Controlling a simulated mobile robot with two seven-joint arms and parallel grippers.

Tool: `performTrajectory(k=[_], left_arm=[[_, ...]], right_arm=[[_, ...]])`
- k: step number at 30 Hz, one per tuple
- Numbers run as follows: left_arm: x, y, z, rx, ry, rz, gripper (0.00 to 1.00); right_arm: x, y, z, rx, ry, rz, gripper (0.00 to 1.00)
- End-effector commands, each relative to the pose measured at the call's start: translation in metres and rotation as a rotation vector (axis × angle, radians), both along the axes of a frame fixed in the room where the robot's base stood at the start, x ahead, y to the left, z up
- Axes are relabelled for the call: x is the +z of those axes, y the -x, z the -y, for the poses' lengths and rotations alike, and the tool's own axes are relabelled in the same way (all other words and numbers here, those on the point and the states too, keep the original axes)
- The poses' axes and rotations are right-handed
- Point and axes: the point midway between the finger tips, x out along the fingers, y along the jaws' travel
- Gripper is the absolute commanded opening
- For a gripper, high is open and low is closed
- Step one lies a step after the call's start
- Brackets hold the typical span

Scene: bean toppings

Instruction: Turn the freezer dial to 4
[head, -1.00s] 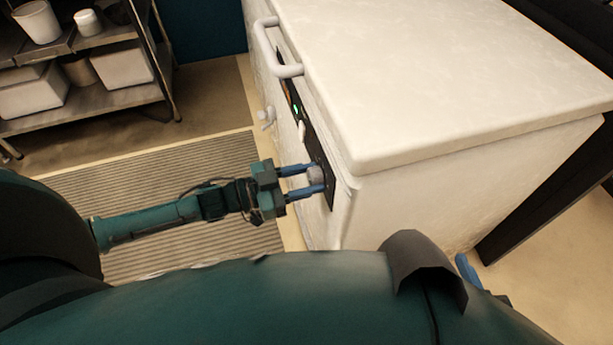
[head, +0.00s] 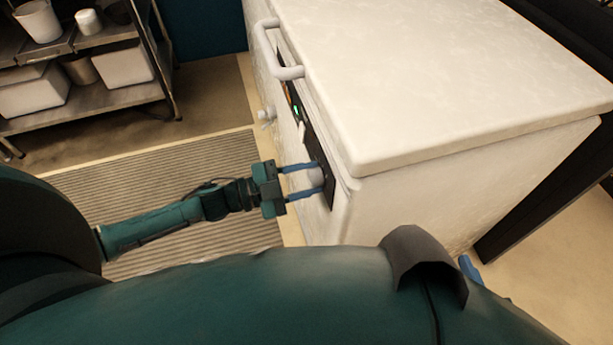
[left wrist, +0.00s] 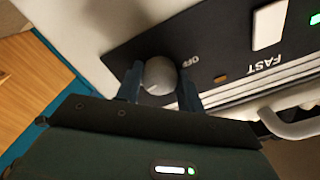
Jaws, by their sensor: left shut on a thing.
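The white chest freezer (head: 440,90) stands to the right of my left arm, with a black control panel (head: 309,131) on its front side. The grey round dial (left wrist: 160,76) sits on this panel, near the word OFF in the left wrist view. My left gripper (head: 313,182) has its two blue fingers on either side of the dial (head: 315,176), shut on it. The dial's number marks cannot be read. My right gripper is not clearly visible; only a bit of blue (head: 470,268) shows beyond my body at the lower right.
The panel also carries a white FAST switch (left wrist: 269,25) and a green light (left wrist: 315,19). A white lid handle (head: 277,48) juts out above the panel. A metal shelf (head: 125,95) with white containers stands at the back left. A striped mat (head: 150,165) covers the floor.

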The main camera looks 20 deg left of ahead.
Motion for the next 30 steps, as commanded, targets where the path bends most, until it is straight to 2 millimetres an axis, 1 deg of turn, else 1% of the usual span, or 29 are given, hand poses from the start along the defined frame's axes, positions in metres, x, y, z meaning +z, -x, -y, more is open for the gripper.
performTrajectory(k=[15,16,21,24,30], left_arm=[[-0.0006,0.0,-0.0006,0.001,-0.015,0.019,0.15],[-0.0006,0.0,-0.0006,0.001,-0.015,0.019,0.39],[-0.0004,0.0,-0.0005,0.0,-0.014,0.018,0.53],[-0.0003,0.0,-0.0004,0.0,-0.014,0.018,0.59],[-0.0002,0.0002,-0.0005,0.001,-0.013,0.018,0.59]], right_arm=[[-0.0006,-0.0038,-0.0016,0.006,0.002,0.005,0.36],[-0.0006,-0.0037,-0.0017,0.006,0.003,0.006,0.36],[-0.0004,-0.0033,-0.0015,0.011,0.007,0.006,0.36],[0.0003,-0.003,-0.0015,0.013,0.008,0.008,0.36],[0.001,-0.0016,-0.0014,0.012,0.006,0.006,0.36]])
